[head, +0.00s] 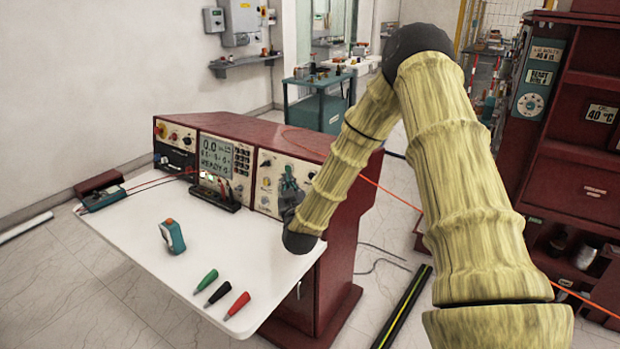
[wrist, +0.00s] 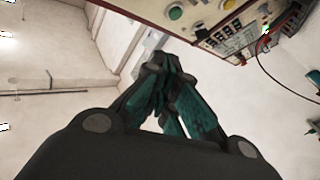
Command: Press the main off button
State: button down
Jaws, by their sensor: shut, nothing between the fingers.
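The control console (head: 330,160) is a dark red desk with a panel of knobs, buttons and a lit display (head: 215,155). No button can be read as the main off button at this size. My gripper (head: 289,178) is in front of the panel's right section (head: 268,180), over the white worktop, and covers part of that section. In the wrist view my gripper (wrist: 168,85) has its teal fingers together, with nothing between them. There the panel (wrist: 215,28) is at the top, with a green round button (wrist: 176,12) beyond the fingertips. I cannot tell whether the fingers touch the panel.
The white worktop (head: 140,235) holds a teal handheld device (head: 172,237), green (head: 206,281), black (head: 218,294) and red (head: 237,305) probes, and a meter (head: 103,197) with leads. A dark red cabinet (head: 570,170) stands right.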

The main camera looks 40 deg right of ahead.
aim_at(308, 176)
jog(key=shift+w+d+f+b, duration=0.15)
jog(key=shift+w+d+f, duration=0.3)
jog(key=shift+d, duration=0.85)
jog(key=shift+w+d+f+b, duration=0.2)
jog(key=shift+w+d, duration=0.4)
jog(key=shift+d, duration=0.7)
jog(key=shift+w+d+f+b, duration=0.15)
jog(key=shift+w+d+f, duration=0.3)
jog(key=shift+d, duration=0.85)
jog(key=shift+w+d+f, duration=0.1)
jog(key=shift+w+d, duration=0.35)
jog(key=shift+d, duration=0.3)
jog(key=shift+s+a+r, duration=0.1)
jog(key=shift+s+a, duration=0.1)
jog(key=shift+a, duration=0.2)
jog(key=shift+s+a+r, duration=0.1)
jog(key=shift+s+a, duration=0.05)
jog(key=shift+a, duration=0.25)
jog(key=shift+a, duration=0.1)
jog(key=shift+s+a+r, duration=0.2)
jog(key=shift+s+a, duration=0.1)
jog(key=shift+a, duration=0.4)
jog(key=shift+s+a+r, duration=0.2)
jog(key=shift+s+a, duration=0.15)
jog(key=shift+a, duration=0.4)
jog(key=shift+s+a+r, duration=0.2)
jog(key=shift+s+a, duration=0.1)
jog(key=shift+a, duration=0.4)
dwell(0.3)
